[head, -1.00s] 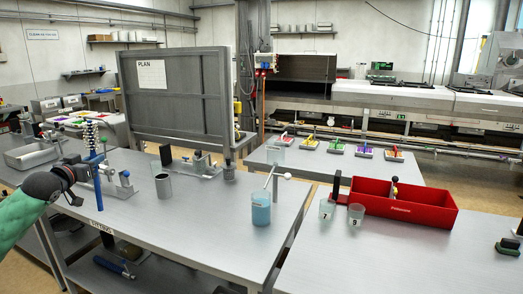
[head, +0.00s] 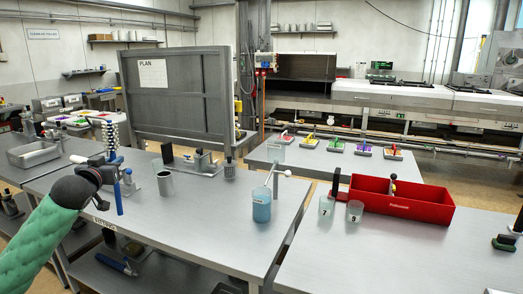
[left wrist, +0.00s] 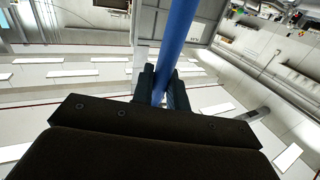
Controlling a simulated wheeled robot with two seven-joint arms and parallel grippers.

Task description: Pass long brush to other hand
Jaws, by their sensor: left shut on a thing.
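The long brush (head: 119,200) has a blue handle and a pale bristle head. It stands nearly upright above the left part of the grey table, bristles up. My left gripper (head: 110,174) is shut on its blue handle below the bristles. In the left wrist view, the blue handle (left wrist: 178,40) runs between the two dark fingers of the left gripper (left wrist: 161,88). The bristle head is not seen there. My right gripper is not in view.
A blue-filled beaker (head: 261,206) with a white-tipped rod stands near the table's right edge. A red box (head: 400,202) is on the right table. The front middle is clear.

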